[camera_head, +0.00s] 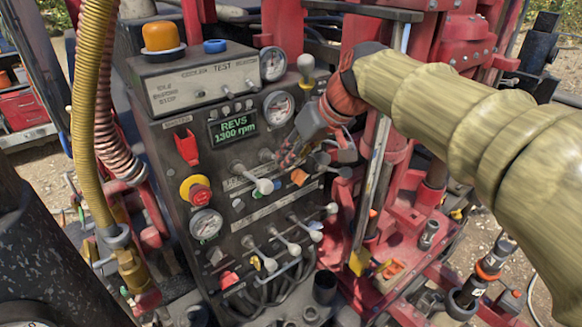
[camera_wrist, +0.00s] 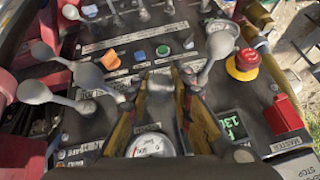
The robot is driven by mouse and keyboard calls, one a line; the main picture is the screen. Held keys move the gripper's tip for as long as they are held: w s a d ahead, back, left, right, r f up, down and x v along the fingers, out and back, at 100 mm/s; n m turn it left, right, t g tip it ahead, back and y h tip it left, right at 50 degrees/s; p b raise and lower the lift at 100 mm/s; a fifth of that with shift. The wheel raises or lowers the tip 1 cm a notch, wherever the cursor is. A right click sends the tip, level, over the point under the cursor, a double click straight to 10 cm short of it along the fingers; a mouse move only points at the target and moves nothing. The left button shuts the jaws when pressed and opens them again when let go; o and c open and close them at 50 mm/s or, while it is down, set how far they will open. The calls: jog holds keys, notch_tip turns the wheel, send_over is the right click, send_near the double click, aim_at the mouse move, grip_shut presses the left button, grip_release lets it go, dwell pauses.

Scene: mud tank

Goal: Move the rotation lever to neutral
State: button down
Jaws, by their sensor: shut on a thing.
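My gripper (camera_head: 288,156) is at the upper middle of the control panel, just right of the green display. In the wrist view its two fingers (camera_wrist: 160,92) are close together around a small grey lever part (camera_wrist: 159,80), whose base is hidden. I cannot read a label that names the rotation lever. In the head view, a lever with a pale knob (camera_head: 264,186) stands just below and left of the gripper. It seems to be the pale lever (camera_wrist: 219,46) at right in the wrist view. More grey levers (camera_wrist: 86,76) show to the left there.
A red stop button (camera_head: 200,193) on a yellow base and a red switch cover (camera_head: 187,147) are at left on the panel. The display (camera_head: 233,128) reads REVS 1300 rpm. Several levers (camera_head: 294,249) line the lower panel. Red machinery (camera_head: 400,225) stands close at right.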

jog(key=shift+s+d+f+t+y+b, duration=0.15)
jog(key=shift+f+t+y+b, duration=0.3)
jog(key=shift+b, duration=1.45)
jog(key=shift+s+d+f+t+y+b, duration=0.15)
jog(key=shift+f+t+b, duration=0.35)
jog(key=shift+b, duration=1.35)
jog(key=shift+s+d+f+t+y+b, duration=0.25)
jog(key=shift+f+b, duration=0.45)
jog(key=shift+b, duration=1.2)
jog(key=shift+w+a, duration=0.1)
jog(key=shift+a, duration=0.1)
jog(key=shift+r, duration=0.1)
jog(key=c, duration=1.7)
grip_release()
jog(key=shift+o, duration=0.6)
jog(key=v, duration=1.2)
